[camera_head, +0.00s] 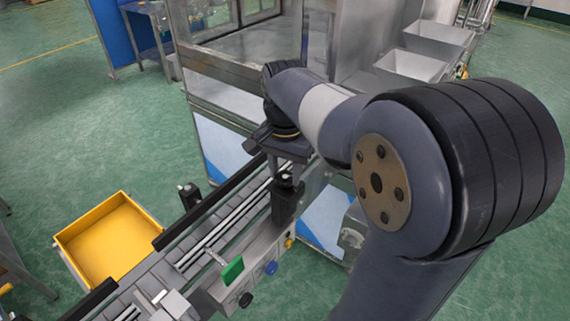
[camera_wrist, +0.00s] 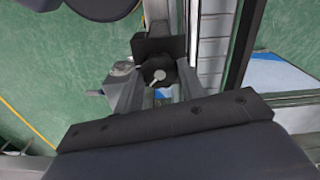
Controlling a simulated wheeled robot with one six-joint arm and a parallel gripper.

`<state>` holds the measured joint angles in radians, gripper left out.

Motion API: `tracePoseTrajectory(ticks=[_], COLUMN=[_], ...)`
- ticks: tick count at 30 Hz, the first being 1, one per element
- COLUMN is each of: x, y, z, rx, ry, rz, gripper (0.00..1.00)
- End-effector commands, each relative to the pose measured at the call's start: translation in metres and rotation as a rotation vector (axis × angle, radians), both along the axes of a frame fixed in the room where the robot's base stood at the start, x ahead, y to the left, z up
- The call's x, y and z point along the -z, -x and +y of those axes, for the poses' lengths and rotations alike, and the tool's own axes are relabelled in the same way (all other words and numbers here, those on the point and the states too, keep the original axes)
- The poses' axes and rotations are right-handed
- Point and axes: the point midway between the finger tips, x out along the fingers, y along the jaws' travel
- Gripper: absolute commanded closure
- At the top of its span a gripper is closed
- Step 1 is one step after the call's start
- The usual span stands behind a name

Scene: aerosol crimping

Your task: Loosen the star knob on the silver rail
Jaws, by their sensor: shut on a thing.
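My gripper (camera_head: 284,172) points down at the far end of the conveyor, its fingers on both sides of a dark star knob (camera_head: 286,182). The knob sits on a black block (camera_head: 285,207) beside the silver rail (camera_head: 218,236). In the wrist view my gripper (camera_wrist: 158,88) is shut on the star knob (camera_wrist: 158,71), which has a bright pin at its middle. The black block (camera_wrist: 158,45) lies behind it. The knob's lobes are partly hidden by the fingers.
A green paddle (camera_head: 232,270) and blue knob (camera_head: 271,268) are on the conveyor's near side. A yellow tray (camera_head: 108,243) stands at left. A glass-walled steel machine (camera_head: 235,100) rises close behind my gripper. Steel hoppers (camera_head: 412,66) stand at the back right. Open green floor lies left.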

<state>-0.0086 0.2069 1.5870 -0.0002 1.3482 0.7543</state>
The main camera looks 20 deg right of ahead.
Motion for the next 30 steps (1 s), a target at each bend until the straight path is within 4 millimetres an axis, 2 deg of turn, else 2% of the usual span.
tracePoseTrajectory(ticks=[18,30], x=[-0.0017,-0.0009], y=[-0.0002,-0.0003], z=[0.0001,0.0000], rx=[-0.556,-0.750], ry=[-0.001,0.000], rz=[-0.001,-0.001], gripper=[0.85,0.85])
